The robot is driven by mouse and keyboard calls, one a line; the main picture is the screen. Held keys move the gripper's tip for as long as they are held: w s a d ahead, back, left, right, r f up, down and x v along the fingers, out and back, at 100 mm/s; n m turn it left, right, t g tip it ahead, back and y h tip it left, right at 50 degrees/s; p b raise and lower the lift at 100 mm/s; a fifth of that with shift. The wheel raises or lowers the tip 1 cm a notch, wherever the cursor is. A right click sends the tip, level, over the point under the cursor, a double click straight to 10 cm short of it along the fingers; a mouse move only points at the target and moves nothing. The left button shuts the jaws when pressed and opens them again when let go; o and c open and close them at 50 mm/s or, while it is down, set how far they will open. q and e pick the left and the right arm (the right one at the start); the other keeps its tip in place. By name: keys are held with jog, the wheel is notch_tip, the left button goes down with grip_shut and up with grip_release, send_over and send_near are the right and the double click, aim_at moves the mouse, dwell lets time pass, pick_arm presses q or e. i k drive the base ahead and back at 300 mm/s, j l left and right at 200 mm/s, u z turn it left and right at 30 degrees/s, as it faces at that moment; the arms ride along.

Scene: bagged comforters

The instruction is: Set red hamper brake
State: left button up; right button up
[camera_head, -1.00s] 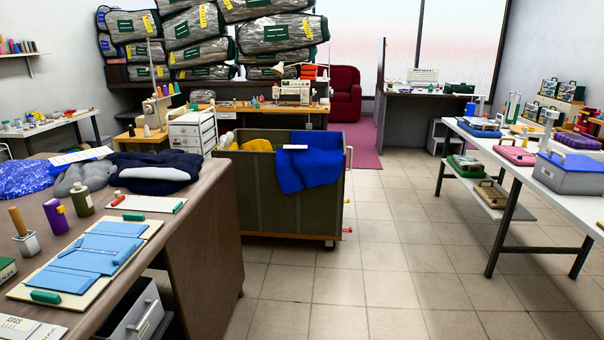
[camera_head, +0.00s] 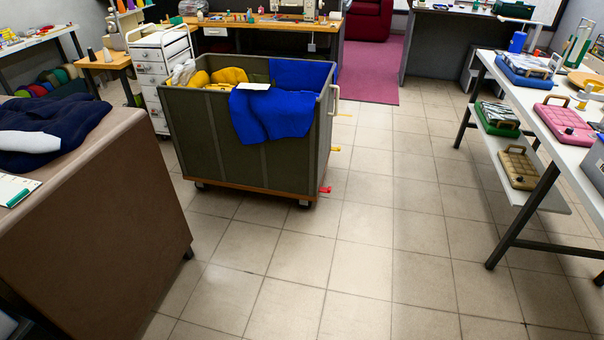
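A large olive-green hamper (camera_head: 210,140) on casters stands left of the middle of the head view. Blue cloth (camera_head: 270,115) hangs over its rim, and yellow cloth lies inside. A small red brake pedal (camera_head: 325,190) sticks out low at its near right corner, close to the floor. A yellow-orange pedal (camera_head: 335,149) sticks out farther back on the same side. A pale handle (camera_head: 335,100) is on the right end. Whether the red pedal is up or down cannot be told. Neither of my grippers is in view.
The tiled floor (camera_head: 370,250) is clear in front and to the right of the hamper. A brown table (camera_head: 100,240) stands at the near left. A white table (camera_head: 570,135) with a lower shelf stands at the right. A white drawer cart (camera_head: 150,75) is behind the hamper.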

aim_at(322, 190)
jog(key=i+l, duration=0.2)
jog(key=l, duration=0.2)
jog(key=i+l, duration=0.45)
jog(key=l, duration=0.3)
jog(key=i+l+z, duration=0.1)
jog(key=i+l, duration=0.2)
jog(key=i, duration=0.15)
jog(key=i+l, duration=0.3)
jog(key=i, duration=0.15)
jog(key=i+l+z, duration=0.15)
jog(key=i+l, duration=0.15)
jog(key=i, duration=0.15)
jog(key=i+l, duration=0.2)
jog(key=i, duration=0.25)
jog(key=l+z, duration=0.05)
